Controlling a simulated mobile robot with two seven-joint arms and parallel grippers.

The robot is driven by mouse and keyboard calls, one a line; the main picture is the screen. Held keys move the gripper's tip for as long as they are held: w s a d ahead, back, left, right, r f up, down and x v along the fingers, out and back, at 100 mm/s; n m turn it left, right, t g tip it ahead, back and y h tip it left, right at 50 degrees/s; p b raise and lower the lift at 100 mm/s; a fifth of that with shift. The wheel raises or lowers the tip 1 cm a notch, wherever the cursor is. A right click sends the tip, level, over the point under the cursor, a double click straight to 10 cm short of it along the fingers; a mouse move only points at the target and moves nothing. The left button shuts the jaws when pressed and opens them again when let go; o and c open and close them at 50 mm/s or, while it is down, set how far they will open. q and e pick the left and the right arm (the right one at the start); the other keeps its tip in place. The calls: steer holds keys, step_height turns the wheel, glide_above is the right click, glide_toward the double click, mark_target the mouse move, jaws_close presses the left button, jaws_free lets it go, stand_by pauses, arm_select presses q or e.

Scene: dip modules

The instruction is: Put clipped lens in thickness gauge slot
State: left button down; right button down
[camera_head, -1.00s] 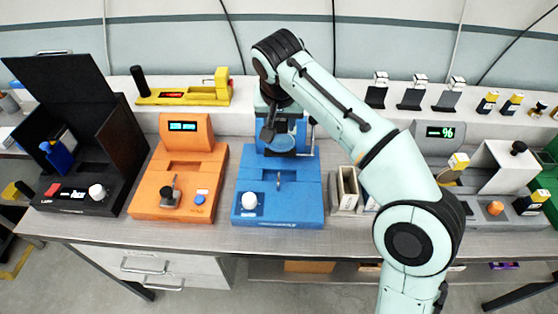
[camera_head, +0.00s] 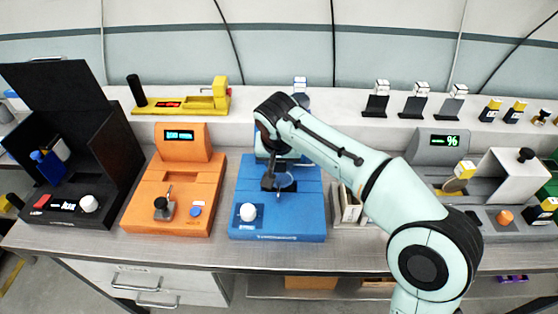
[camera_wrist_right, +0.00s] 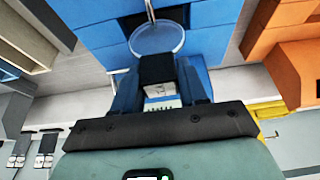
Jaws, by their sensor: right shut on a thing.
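My right gripper (camera_head: 268,184) is shut on a clipped lens (camera_head: 285,182), a clear round disc in a small dark clip. In the right wrist view, the gripper (camera_wrist_right: 160,80) grips the clip, and the lens (camera_wrist_right: 157,38) sticks out past the fingertips. The lens is over the middle of a blue instrument (camera_head: 310,205), near a thin metal rod. A dark recess in the instrument lies behind the lens in the wrist view. I cannot tell whether the lens touches it. My arm hides the instrument's upper part. No label shows which instrument is the thickness gauge. My left gripper is not in view.
An orange instrument (camera_head: 178,185) and a black open box (camera_head: 104,150) stand to the left. A grey instrument (camera_head: 437,141) is at the right. A small pale holder (camera_head: 350,208) stands close to the blue instrument. Several lens stands line the back shelf.

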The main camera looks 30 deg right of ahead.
steer(key=shift+f, duration=0.15)
steer(key=c, duration=0.6)
jaws_free()
steer(key=shift+r, duration=0.4)
steer(key=p+v, duration=0.2)
steer(key=v, duration=0.9)
steer(key=shift+s+r+p, duration=0.15)
steer(key=shift+r+p, duration=0.1)
steer(key=shift+p, duration=0.1)
steer(key=shift+a, duration=0.1)
